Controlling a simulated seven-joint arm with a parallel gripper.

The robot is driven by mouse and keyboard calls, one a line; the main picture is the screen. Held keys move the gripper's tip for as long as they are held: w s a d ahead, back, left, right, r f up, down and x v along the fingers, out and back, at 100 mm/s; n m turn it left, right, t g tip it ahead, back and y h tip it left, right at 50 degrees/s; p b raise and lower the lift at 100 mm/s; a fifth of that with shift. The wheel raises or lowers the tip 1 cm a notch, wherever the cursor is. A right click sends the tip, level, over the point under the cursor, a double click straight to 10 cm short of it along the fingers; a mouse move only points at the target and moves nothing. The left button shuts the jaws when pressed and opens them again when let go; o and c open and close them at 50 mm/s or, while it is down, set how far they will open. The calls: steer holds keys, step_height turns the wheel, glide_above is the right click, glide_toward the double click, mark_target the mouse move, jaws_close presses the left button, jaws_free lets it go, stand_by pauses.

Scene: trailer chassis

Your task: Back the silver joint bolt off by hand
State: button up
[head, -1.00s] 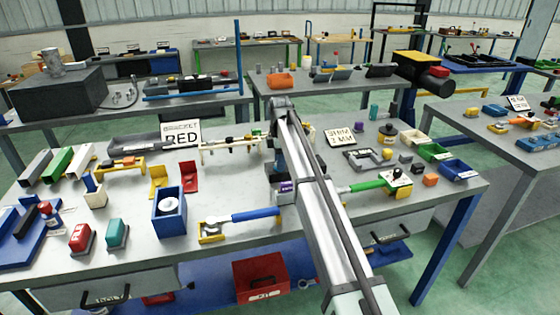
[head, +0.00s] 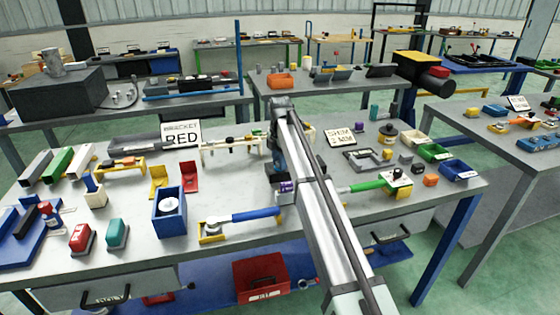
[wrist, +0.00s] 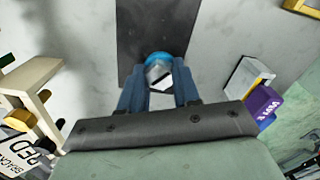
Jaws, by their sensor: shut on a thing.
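The silver bolt (wrist: 159,74) shows in the wrist view as a bright faceted head with a dark mark. A blue rounded part (wrist: 158,57) shows just behind it, and both lie over a dark grey strip (wrist: 143,30). My gripper (wrist: 159,92) is shut on the bolt, with one blue finger on each side of it. How far the bolt is threaded in is hidden. In the head view my gripper (head: 279,163) is low over the middle of the bench, and my arm hides the bolt there.
A cream rack (head: 232,150) stands to the left of my gripper, near a RED bracket sign (head: 182,134). A purple-marked block (head: 287,187) is close by. A blue-handled tool (head: 255,215) lies in front. A shim sign (head: 341,137) and a green-handled tool (head: 366,186) are to the right.

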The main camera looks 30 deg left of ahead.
steer(key=shift+s+f, duration=0.15)
steer(key=o, duration=1.1)
steer(key=shift+c, duration=0.2)
step_height(320, 180, up, 14)
